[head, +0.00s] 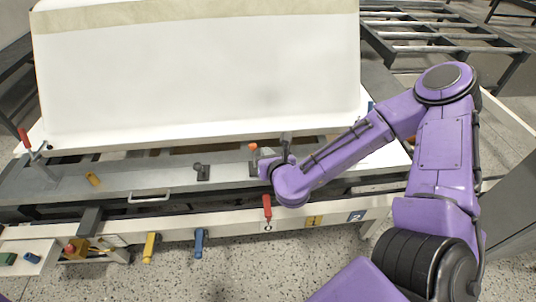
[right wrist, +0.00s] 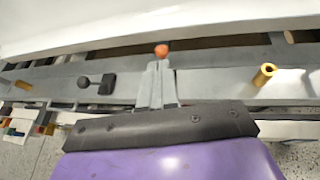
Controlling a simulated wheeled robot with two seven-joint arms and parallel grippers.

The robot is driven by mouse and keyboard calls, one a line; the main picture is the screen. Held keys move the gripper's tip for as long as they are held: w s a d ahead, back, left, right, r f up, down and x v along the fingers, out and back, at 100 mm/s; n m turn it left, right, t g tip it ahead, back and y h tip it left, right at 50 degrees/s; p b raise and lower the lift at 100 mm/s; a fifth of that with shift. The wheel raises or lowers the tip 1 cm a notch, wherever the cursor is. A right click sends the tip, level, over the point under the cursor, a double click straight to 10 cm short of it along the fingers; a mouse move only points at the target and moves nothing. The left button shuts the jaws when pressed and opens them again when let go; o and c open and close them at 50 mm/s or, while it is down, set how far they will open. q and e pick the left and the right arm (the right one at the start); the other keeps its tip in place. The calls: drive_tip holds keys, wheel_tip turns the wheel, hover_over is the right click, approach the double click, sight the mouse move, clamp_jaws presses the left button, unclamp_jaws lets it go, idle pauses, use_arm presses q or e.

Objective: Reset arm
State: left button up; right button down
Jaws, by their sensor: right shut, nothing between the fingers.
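My right arm comes in from the right of the head view, and its gripper (head: 266,166) hangs over the grey front rail of the bench. In the right wrist view the gripper's fingers (right wrist: 157,80) are together with nothing between them. An orange knob (head: 253,147) stands close by the fingers in the head view. In the right wrist view the orange knob (right wrist: 161,51) shows just past the fingertips; I cannot tell whether they touch. My left gripper is not in view.
A large white tub shell (head: 200,75) lies on the bench behind the gripper. A red-handled clamp (head: 24,137) stands at the left. Red (head: 267,206), blue (head: 199,243) and yellow (head: 151,247) handles hang along the front edge. A metal rack (head: 440,40) is at the back right.

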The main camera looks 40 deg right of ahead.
drive_tip(key=shift+s+a+r, duration=0.1)
drive_tip(key=shift+s+r, duration=0.15)
drive_tip(key=shift+s, duration=0.1)
idle(0.3)
drive_tip(key=s+a+f+n+g+y, duration=0.1)
drive_tip(key=s+f+n+g, duration=0.2)
drive_tip(key=s+f+n, duration=0.65)
drive_tip(key=s+a+f+n+g, duration=0.2)
drive_tip(key=f+n, duration=0.3)
drive_tip(key=n, duration=1)
drive_tip(key=s+d+f+n+g, duration=0.1)
drive_tip(key=s+f+n+g, duration=0.1)
drive_tip(key=s+f+n, duration=0.2)
drive_tip(key=s+d+f+n+g, duration=0.2)
drive_tip(key=s+f+n, duration=0.2)
drive_tip(key=s, duration=0.7)
drive_tip(key=shift+s+n+h, duration=0.15)
drive_tip(key=shift+n+h, duration=0.25)
drive_tip(key=shift+n, duration=0.05)
